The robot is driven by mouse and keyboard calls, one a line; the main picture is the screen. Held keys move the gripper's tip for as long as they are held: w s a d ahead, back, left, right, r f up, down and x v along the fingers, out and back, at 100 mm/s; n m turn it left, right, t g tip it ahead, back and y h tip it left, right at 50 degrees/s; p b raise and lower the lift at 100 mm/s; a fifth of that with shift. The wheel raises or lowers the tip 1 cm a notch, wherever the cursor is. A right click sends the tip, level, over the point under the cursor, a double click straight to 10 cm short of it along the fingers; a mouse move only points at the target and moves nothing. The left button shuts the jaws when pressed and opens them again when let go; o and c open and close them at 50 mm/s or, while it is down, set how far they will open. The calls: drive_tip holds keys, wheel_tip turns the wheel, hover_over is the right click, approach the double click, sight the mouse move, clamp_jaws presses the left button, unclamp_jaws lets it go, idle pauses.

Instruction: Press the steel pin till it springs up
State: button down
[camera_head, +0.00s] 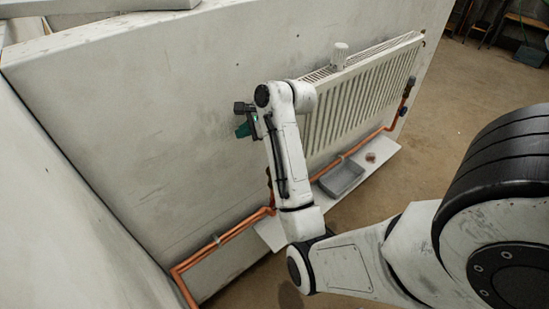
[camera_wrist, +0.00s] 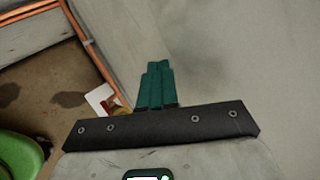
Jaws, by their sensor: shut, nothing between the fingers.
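I cannot make out the steel pin in either view; the left end of the radiator, behind my raised arm, is hidden. The white radiator (camera_head: 365,92) hangs on the pale wall, right of my arm. My gripper (camera_head: 242,131), with teal fingers, is close to the wall, left of the radiator. In the wrist view its fingers (camera_wrist: 157,66) are together and empty, with bare wall beyond them.
A white knob-like cap (camera_head: 340,53) stands on the radiator's top. Copper pipes (camera_head: 235,233) run low along the wall. A white board (camera_head: 270,233) below bears a grey tray (camera_head: 341,190) and a small brownish item (camera_head: 371,157). A green rounded object (camera_wrist: 20,153) shows at lower left.

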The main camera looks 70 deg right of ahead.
drive_tip(key=shift+w+a+r+n+g+y, duration=0.3)
drive_tip(key=shift+w+a+r+n, duration=0.3)
drive_tip(key=shift+w+r+n, duration=0.2)
drive_tip(key=shift+w+a+r+n+g+p, duration=0.3)
drive_tip(key=shift+a+r+n+p, duration=0.2)
drive_tip(key=shift+n, duration=0.1)
drive_tip(key=shift+r+n+g+y, duration=0.25)
drive_tip(key=shift+n+g+y, duration=0.05)
drive_tip(key=shift+s+d+r, duration=0.1)
drive_tip(key=shift+d+r, duration=0.1)
drive_tip(key=shift+d, duration=0.05)
drive_tip(key=shift+s+d+r+g+p, duration=0.3)
drive_tip(key=shift+s+d+g+p, duration=0.1)
drive_tip(key=shift+d, duration=0.15)
drive_tip(key=s+d+f+g, duration=0.1)
drive_tip(key=s+d+g, duration=0.1)
drive_tip(key=s, duration=0.3)
drive_tip(key=s+d+f+m+g+p, duration=0.1)
drive_tip(key=s+d+g, duration=0.1)
drive_tip(key=s, duration=0.3)
drive_tip(key=shift+s+d+f+g, duration=0.3)
drive_tip(key=shift+d+f+g, duration=0.1)
drive_tip(key=shift+d, duration=0.1)
